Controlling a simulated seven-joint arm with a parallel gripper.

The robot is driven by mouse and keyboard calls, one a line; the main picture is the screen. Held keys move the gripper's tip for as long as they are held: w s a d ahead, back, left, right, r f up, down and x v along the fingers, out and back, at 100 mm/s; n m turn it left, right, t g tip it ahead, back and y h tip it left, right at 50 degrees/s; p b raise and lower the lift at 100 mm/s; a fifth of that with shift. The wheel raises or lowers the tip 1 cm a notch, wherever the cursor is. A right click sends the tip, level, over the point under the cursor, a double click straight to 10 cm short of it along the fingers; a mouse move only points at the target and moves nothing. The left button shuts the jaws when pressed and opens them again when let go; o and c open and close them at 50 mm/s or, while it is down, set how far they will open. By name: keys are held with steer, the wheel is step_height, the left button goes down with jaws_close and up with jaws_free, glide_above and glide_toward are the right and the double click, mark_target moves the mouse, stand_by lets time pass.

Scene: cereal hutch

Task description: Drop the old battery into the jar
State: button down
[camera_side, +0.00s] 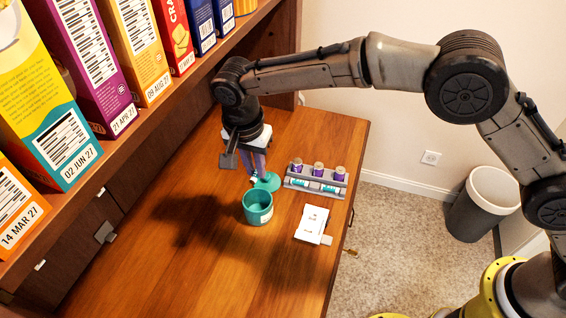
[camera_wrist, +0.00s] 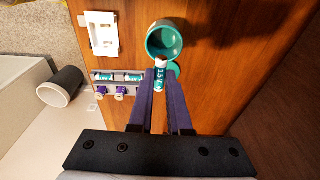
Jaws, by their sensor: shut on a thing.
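My gripper (camera_side: 256,170) points down over the wooden desk, shut on a teal-and-white battery. In the wrist view the battery (camera_wrist: 160,70) is between the fingertips (camera_wrist: 160,84), its label partly readable as 1.5 V. The teal jar (camera_side: 258,210) stands upright and open on the desk, with a white label; it also shows in the wrist view (camera_wrist: 150,48). The battery is held above the desk, just behind the jar in the side view, and its tip overlaps the jar's edge in the wrist view. The teal lid (camera_side: 267,182) lies behind the jar.
A grey rack (camera_side: 326,191) right of the lid holds several purple-and-white batteries and teal-and-white ones. A white device (camera_side: 312,223) lies right of the jar. Cereal boxes (camera_side: 86,50) stand on the shelf above left. The desk's front left is clear.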

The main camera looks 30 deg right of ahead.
mark_target(255, 189)
steer(key=shift+w+a+f, duration=0.1)
steer(key=shift+a+f, duration=0.05)
steer(key=shift+f, duration=1.75)
steer(key=shift+w+a+f, duration=0.1)
steer(key=shift+f, duration=1.8)
steer(key=c, duration=0.8)
jaws_free()
steer(key=shift+o, duration=0.4)
steer(key=shift+o, duration=0.9)
steer(key=shift+s+a+r, duration=0.15)
steer(key=shift+r, duration=1.6)
steer(key=shift+s+a+r, duration=0.1)
steer(key=shift+r, duration=1.65)
